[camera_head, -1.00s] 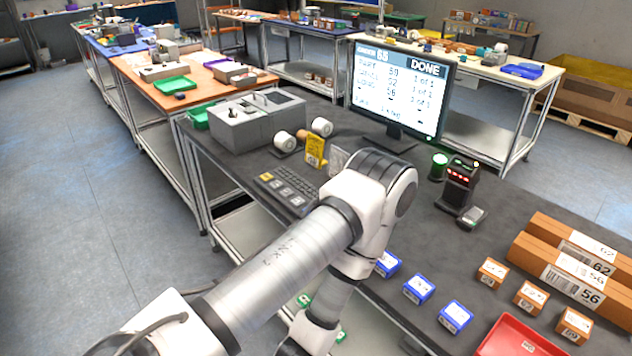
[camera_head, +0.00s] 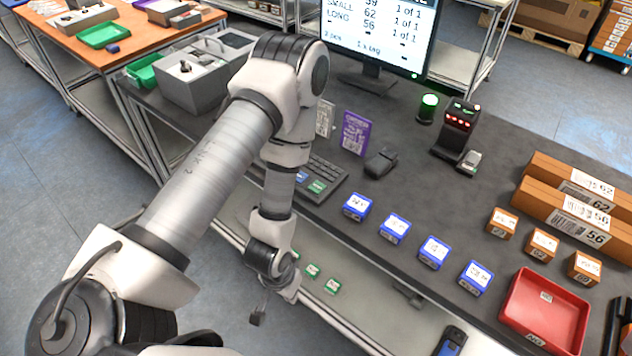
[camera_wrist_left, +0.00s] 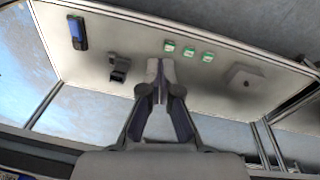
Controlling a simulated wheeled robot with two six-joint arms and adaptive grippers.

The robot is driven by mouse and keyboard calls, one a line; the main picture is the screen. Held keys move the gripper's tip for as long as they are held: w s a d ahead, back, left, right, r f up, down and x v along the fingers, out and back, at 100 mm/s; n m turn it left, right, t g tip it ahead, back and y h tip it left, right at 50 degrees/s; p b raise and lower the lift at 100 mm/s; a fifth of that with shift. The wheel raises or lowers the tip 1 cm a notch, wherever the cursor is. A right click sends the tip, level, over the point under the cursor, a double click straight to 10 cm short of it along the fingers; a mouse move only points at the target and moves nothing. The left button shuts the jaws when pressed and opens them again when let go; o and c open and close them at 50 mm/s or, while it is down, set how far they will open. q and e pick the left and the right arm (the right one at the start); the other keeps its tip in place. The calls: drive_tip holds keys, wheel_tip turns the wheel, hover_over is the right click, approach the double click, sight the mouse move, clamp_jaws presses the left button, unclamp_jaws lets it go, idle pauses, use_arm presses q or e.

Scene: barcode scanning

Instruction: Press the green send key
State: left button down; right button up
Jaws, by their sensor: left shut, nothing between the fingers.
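The keypad (camera_head: 326,172) lies near the front edge of the dark table, partly hidden behind my left arm in the head view. Its green key (camera_head: 317,187) shows at the near right corner, beside a blue key (camera_head: 301,176). My left gripper (camera_head: 257,319) hangs low, in front of the table edge and below the keypad, apart from it. In the left wrist view my left gripper (camera_wrist_left: 158,66) is shut and empty, with its fingertips together above the lower shelf. The keypad is not visible in that view. My right gripper is out of view.
The monitor (camera_head: 380,30) stands behind. A purple card (camera_head: 355,133) and a black device (camera_head: 381,163) are near the keypad. Blue boxes (camera_head: 394,229) line the front, with a red tray (camera_head: 545,312) at right. Small green boxes (camera_wrist_left: 190,50) sit on the lower shelf (camera_wrist_left: 140,30).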

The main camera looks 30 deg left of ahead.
use_arm(q)
drive_tip(key=w+a+r+t+p, duration=0.1)
drive_tip(key=w+r, duration=0.3)
drive_tip(key=w+a+r+n+t+h+p, duration=0.1)
drive_tip(key=w+r, duration=0.3)
drive_tip(key=w, duration=0.1)
drive_tip(key=w+a+r+n+t+p, duration=0.1)
drive_tip(key=w+r, duration=0.3)
drive_tip(key=w, duration=0.1)
drive_tip(key=shift+w+a+r+t+h, duration=0.1)
drive_tip(key=shift+a+r+t+h, duration=0.2)
drive_tip(key=shift+t, duration=0.1)
wheel_tip(320, 180, up, 11)
drive_tip(key=n+t+h+p, duration=0.1)
drive_tip(key=t+p, duration=0.1)
drive_tip(key=t, duration=0.1)
hover_over(315, 187)
drive_tip(key=shift+f, duration=0.15)
wheel_tip(315, 187, down, 9)
drive_tip(key=b, duration=0.7)
drive_tip(key=shift+r+b, duration=0.2)
drive_tip(key=shift+b, duration=0.2)
drive_tip(key=shift+f+b, duration=0.35)
drive_tip(key=shift+f, duration=0.05)
